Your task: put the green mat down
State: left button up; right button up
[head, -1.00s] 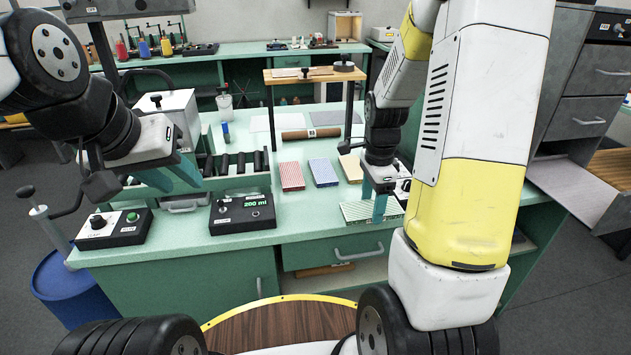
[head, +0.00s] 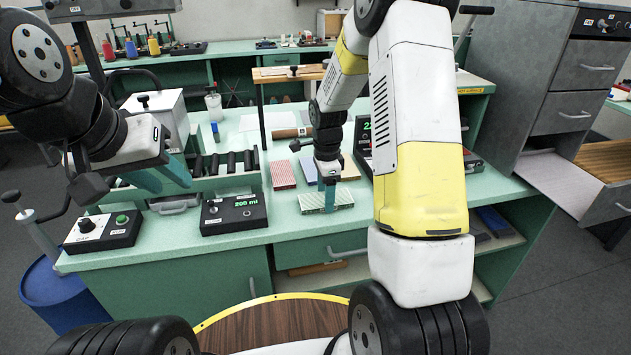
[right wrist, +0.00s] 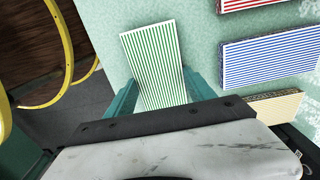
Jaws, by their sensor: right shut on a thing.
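The green-striped mat (head: 341,196) is at the front of the green bench, in front of the other mats. My right gripper (head: 329,198) is shut on it, with the teal fingers on its two long sides. In the right wrist view the green mat (right wrist: 152,55) sits between the fingertips, stripes up, and the bench top shows around it. I cannot tell whether its underside touches the bench. My left gripper (head: 164,178) is open and empty above the left part of the bench.
Red (head: 283,174), blue (head: 307,169) and yellow (head: 350,168) striped mats lie behind the green one. A control box reading 200 ml (head: 234,213) and a two-knob box (head: 102,232) stand to the left. A roller rack (head: 228,164) is behind. Bare bench (head: 285,215) lies left of the green mat.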

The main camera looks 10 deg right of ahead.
jog(key=shift+f, duration=0.1)
jog(key=o, duration=1.4)
jog(key=s+r+n+t, duration=0.1)
jog(key=s+r+n, duration=0.25)
jog(key=r, duration=1.45)
jog(key=s+r+n+t, duration=0.1)
jog(key=s+r+n, duration=0.1)
jog(key=s+n, duration=0.3)
jog(key=s+a+r+n+t+y, duration=0.1)
jog(key=s+r+n+t, duration=0.1)
jog(key=s, duration=0.6)
jog(key=s+a+r+n+t+y, duration=0.1)
jog(key=s+r+n+t, duration=0.1)
jog(key=s+r+n, duration=0.2)
jog(key=shift+s+a+n, duration=0.1)
jog(key=shift+s+n, duration=1.45)
jog(key=shift+n, duration=0.3)
